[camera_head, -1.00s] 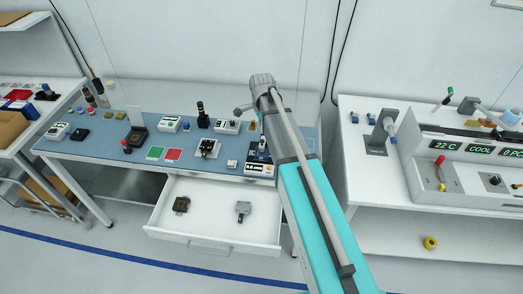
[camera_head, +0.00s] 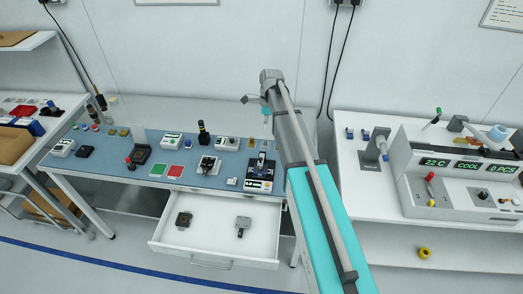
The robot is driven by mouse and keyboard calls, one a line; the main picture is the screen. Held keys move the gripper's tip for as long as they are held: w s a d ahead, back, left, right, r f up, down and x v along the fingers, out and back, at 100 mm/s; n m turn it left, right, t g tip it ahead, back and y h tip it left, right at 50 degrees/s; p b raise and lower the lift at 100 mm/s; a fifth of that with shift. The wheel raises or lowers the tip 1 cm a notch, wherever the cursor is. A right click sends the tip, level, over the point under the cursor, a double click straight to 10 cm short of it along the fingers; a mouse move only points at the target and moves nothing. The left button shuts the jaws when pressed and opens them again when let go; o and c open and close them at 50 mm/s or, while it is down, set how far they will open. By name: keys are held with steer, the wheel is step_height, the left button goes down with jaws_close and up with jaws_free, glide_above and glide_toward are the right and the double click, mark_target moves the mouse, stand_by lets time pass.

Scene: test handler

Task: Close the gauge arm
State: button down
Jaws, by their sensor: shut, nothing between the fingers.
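What looks like the gauge is a small device (camera_head: 260,184) with a lit display and a dark and blue upright part, at the right end of the blue-topped bench. Its raised part, which may be the gauge arm, is too small to tell its angle clearly. My arm passes just right of it in the picture. My gripper (camera_head: 249,98) shows small at the far end of my arm, left of the wrist, above the bench's back edge. It is shut and empty, apart from the gauge in the picture. Part of the wrist is hidden behind my arm.
An open white drawer (camera_head: 208,252) juts out below the bench (camera_head: 215,181) and holds two small parts. Several devices and a green and a red pad (camera_head: 177,171) stand left of the gauge. A white machine (camera_head: 455,190) with displays stands on the right table.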

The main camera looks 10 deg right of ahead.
mark_target(261, 158)
steer(key=shift+f, duration=0.1)
stand_by(0.4)
steer(key=b+x, duration=1.3)
steer(key=shift+s+a+f+b, duration=0.1)
steer(key=shift+f+b, duration=0.25)
steer(key=shift+b, duration=0.05)
stand_by(0.5)
stand_by(0.4)
